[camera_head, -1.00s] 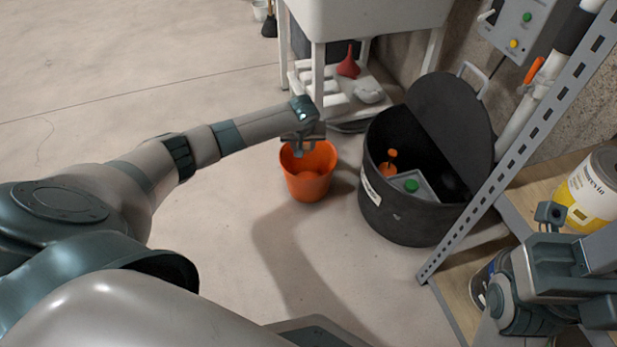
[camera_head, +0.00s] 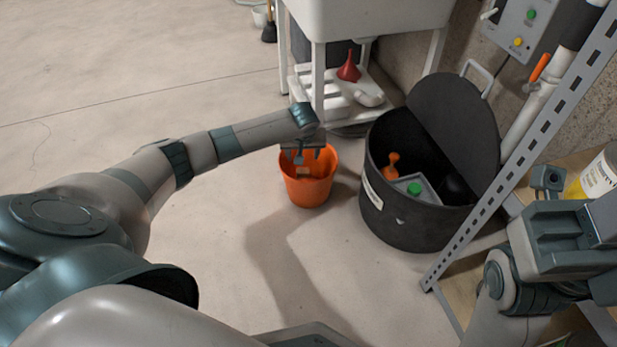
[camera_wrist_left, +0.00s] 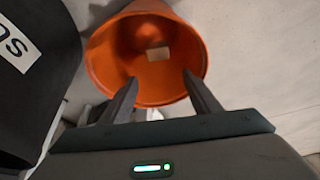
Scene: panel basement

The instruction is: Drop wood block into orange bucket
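The orange bucket (camera_head: 308,190) stands upright on the floor left of the black bin. It fills the upper middle of the left wrist view (camera_wrist_left: 97,62). The wood block, a small tan piece, lies inside the bucket in the left wrist view (camera_wrist_left: 157,53); a bit of it shows in the head view (camera_head: 303,171). My left gripper (camera_head: 308,157) is over the bucket's mouth. Its fingers are spread with nothing between them in the left wrist view (camera_wrist_left: 160,82). My right gripper (camera_head: 548,180) is at the right by the shelf; its finger opening is unclear.
The black bin (camera_head: 405,225), lid raised, holds an orange item and a grey box with a green button. A white sink (camera_head: 365,18) with a low shelf stands behind the bucket. A metal rack (camera_head: 500,165) is at the right. Floor at left is clear.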

